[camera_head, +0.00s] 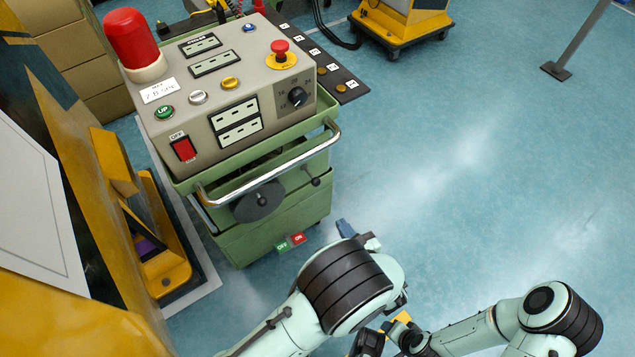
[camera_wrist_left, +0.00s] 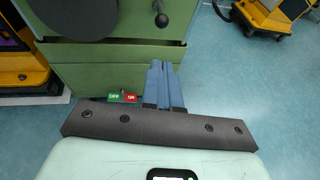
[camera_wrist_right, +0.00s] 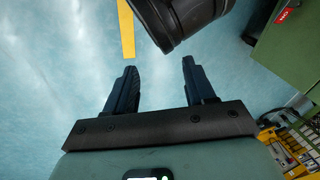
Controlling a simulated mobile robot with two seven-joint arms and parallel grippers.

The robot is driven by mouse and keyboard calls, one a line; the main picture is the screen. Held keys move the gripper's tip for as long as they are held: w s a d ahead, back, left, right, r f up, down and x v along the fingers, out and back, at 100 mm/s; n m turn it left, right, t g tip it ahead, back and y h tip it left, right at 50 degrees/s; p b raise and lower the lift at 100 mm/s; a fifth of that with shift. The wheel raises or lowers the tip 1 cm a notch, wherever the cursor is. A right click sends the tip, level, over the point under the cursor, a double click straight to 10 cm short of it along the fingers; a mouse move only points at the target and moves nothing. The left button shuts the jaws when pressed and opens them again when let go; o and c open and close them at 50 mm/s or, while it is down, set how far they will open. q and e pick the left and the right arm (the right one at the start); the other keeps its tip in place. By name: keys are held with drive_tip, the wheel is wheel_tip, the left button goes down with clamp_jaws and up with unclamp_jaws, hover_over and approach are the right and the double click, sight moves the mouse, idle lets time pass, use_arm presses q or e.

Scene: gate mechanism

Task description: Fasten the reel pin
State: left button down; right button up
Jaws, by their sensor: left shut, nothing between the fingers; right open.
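A dark round reel (camera_head: 258,203) sits on the side of the green cart (camera_head: 290,215), below its chrome handle. A small black knob on a short stem (camera_head: 316,182), possibly the reel pin, sticks out to the right of the reel. In the left wrist view the reel (camera_wrist_left: 70,12) and the knob (camera_wrist_left: 161,20) show at the top. My left gripper (camera_head: 345,228) is shut and empty, low in front of the cart and below the knob, apart from it. Its blue fingers lie together in the left wrist view (camera_wrist_left: 163,82). My right gripper (camera_wrist_right: 155,85) is open and empty over the floor.
A green OFF and red ON label (camera_head: 290,242) is low on the cart. A control box (camera_head: 225,90) with a red lamp and buttons tops it. Yellow machinery (camera_head: 165,260) stands at the left.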

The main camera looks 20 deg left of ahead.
idle(0.3)
use_arm(q)
drive_tip(key=b, duration=0.2)
approach(315, 180)
wheel_tip(315, 180, down, 3)
drive_tip(key=x, duration=0.1)
drive_tip(key=b+x, duration=0.1)
drive_tip(key=x, duration=0.2)
drive_tip(key=shift+w+a+r, duration=0.2)
drive_tip(key=shift+w, duration=0.3)
use_arm(e)
drive_tip(key=shift+g, duration=0.4)
drive_tip(key=f, duration=0.1)
drive_tip(key=s+d+f, duration=0.1)
drive_tip(key=f, duration=0.3)
drive_tip(key=shift+s+d+f, duration=0.15)
drive_tip(key=shift+s+d, duration=0.15)
drive_tip(key=shift+d, duration=0.1)
